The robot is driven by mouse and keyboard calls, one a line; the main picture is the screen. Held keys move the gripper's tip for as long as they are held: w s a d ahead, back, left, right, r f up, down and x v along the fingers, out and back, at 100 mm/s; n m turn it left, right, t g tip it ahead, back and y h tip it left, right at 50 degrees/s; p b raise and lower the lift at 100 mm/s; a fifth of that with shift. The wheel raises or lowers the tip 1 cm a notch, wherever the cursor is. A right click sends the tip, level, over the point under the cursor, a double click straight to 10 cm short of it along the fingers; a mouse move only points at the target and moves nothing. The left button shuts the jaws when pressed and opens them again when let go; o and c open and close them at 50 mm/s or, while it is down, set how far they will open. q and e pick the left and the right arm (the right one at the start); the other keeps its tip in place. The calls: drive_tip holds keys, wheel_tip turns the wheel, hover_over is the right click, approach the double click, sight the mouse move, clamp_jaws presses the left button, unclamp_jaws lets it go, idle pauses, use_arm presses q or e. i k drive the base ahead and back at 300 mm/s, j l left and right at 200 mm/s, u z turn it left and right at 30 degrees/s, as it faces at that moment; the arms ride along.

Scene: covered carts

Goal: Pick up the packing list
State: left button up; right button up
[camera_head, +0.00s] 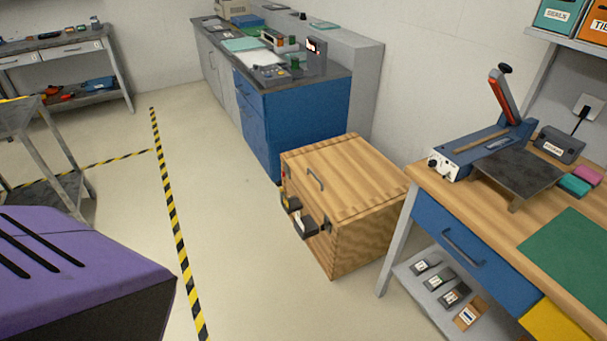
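I cannot pick out a packing list for certain. A white sheet (259,58) lies on the dark counter, but no writing on it is legible. A closed wooden chest (345,180) stands on the floor at the centre, with a handle on its lid. Dark latch-like parts and small items show on its left side, and its inside is hidden. Neither of my grippers shows in this view.
A blue cabinet (306,122) stands behind the chest. A wood-topped bench (440,183) with a lever press (480,150) and green mat (570,255) fills the right. A purple covered form (90,275) is at lower left. The striped-tape floor (232,240) between is clear.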

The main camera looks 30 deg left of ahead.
sight(302, 226)
drive_tip(key=i+j+u, duration=0.1)
drive_tip(key=u, duration=0.85)
drive_tip(key=i+j+z, duration=0.35)
drive_tip(key=i, duration=0.3)
drive_tip(key=i+j+z, duration=0.4)
drive_tip(key=i+j, duration=0.2)
